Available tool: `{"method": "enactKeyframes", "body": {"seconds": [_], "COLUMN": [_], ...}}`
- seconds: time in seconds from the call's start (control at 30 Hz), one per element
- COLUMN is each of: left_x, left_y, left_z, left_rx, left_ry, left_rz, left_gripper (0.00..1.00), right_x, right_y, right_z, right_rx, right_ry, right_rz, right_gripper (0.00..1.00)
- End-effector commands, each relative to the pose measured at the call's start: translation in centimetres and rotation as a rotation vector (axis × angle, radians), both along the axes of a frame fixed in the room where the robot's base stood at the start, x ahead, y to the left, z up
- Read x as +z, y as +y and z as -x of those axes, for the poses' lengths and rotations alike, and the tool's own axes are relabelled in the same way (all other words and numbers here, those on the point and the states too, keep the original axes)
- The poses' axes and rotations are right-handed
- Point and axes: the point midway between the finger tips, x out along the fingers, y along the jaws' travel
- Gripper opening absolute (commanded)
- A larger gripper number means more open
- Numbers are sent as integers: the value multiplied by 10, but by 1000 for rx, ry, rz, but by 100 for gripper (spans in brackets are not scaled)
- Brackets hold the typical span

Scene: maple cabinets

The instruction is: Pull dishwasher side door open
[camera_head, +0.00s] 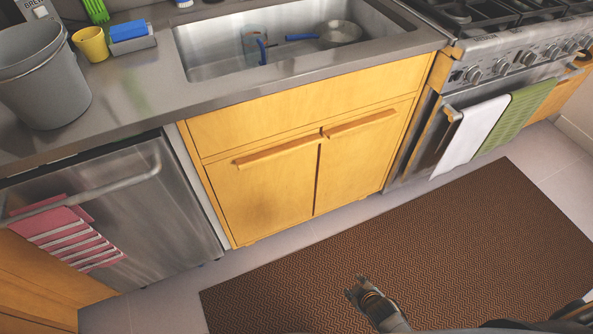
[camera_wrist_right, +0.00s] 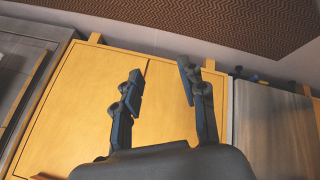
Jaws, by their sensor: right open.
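The dishwasher (camera_head: 170,210) is at the left of the head view, under the counter. Its steel front looks closed. A bar handle (camera_head: 112,187) runs across its upper part, with a pink and white striped towel (camera_head: 75,240) hanging on its left part. My right gripper (camera_head: 358,290) is low over the brown mat, well to the right of the dishwasher and apart from it. In the right wrist view my right gripper (camera_wrist_right: 158,72) is open and empty, facing the wooden cabinet doors. A steel front, likely the dishwasher (camera_wrist_right: 268,130), shows at the right there. My left gripper is out of view.
A wooden sink cabinet (camera_head: 265,185) stands between the dishwasher and the oven (camera_head: 425,140), which has towels on its handle. A grey bucket (camera_head: 45,85) and yellow cup (camera_head: 91,44) stand on the counter. The brown mat (camera_head: 450,230) lies flat; the floor before the dishwasher is clear.

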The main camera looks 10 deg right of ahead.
Motion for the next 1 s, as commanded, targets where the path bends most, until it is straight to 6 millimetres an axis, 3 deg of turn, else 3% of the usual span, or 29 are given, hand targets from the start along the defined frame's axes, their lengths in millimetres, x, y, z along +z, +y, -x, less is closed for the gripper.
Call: {"method": "enactKeyframes", "body": {"seconds": [0.03,0.2,0.4,0.6,0.7,0.83,1.0], "left_x": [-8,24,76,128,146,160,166], "left_y": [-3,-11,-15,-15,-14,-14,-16], "left_z": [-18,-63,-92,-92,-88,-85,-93], "left_rx": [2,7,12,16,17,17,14], "left_ry": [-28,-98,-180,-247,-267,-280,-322], "left_rz": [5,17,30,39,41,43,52], "left_gripper": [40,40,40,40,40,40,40], "right_x": [-2,55,141,224,252,271,275], "right_y": [4,25,55,80,88,92,96], "right_z": [-33,-120,-181,-196,-195,-193,-205], "right_rx": [63,269,462,578,602,616,617], "right_ry": [-81,-346,-661,-921,-998,-1047,-1055], "right_rz": [30,167,363,555,618,659,666], "right_gripper": [42,42,42,42,42,42,42]}}
